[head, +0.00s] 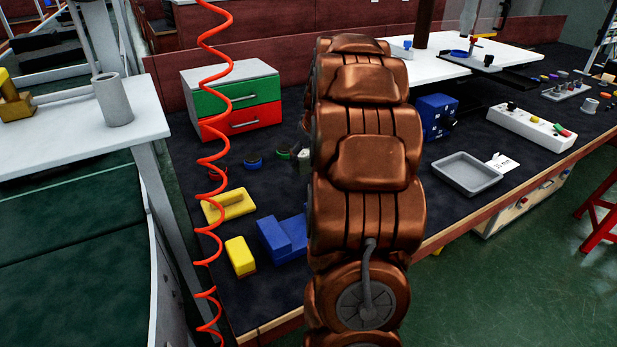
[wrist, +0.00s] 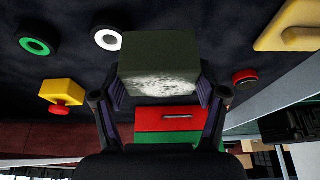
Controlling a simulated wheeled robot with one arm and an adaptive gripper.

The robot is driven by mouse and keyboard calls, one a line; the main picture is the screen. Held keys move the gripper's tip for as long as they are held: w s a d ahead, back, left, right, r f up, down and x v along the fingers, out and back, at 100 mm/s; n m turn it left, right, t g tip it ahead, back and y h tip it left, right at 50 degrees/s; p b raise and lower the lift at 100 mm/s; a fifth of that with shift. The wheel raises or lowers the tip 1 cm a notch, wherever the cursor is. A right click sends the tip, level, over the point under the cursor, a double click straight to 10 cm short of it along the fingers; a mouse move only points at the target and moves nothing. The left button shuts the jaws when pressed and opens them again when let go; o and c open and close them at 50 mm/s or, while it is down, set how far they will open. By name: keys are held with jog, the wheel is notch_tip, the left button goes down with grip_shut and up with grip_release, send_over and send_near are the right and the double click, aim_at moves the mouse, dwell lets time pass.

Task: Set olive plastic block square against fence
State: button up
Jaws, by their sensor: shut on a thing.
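In the wrist view my gripper (wrist: 160,88) is shut on the olive block (wrist: 158,50), with one finger at each side of it. The block looks dark green, with a pale speckled patch on the face towards the camera. The dark bench top shows beyond it; I cannot tell whether the block touches the bench. I cannot make out the fence in either view.
A cabinet with green and red drawers (head: 238,96) stands at the back left. A yellow block (head: 240,257), a blue stepped block (head: 275,240) and a yellow handled piece (head: 228,206) lie left of my arm. A red coiled hose (head: 212,160) hangs in front. A grey tray (head: 467,174) lies right.

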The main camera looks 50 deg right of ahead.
jog(key=shift+f, duration=3.1)
jog(key=shift+f, duration=0.15)
jog(key=o, duration=1.3)
jog(key=shift+v, duration=6.15)
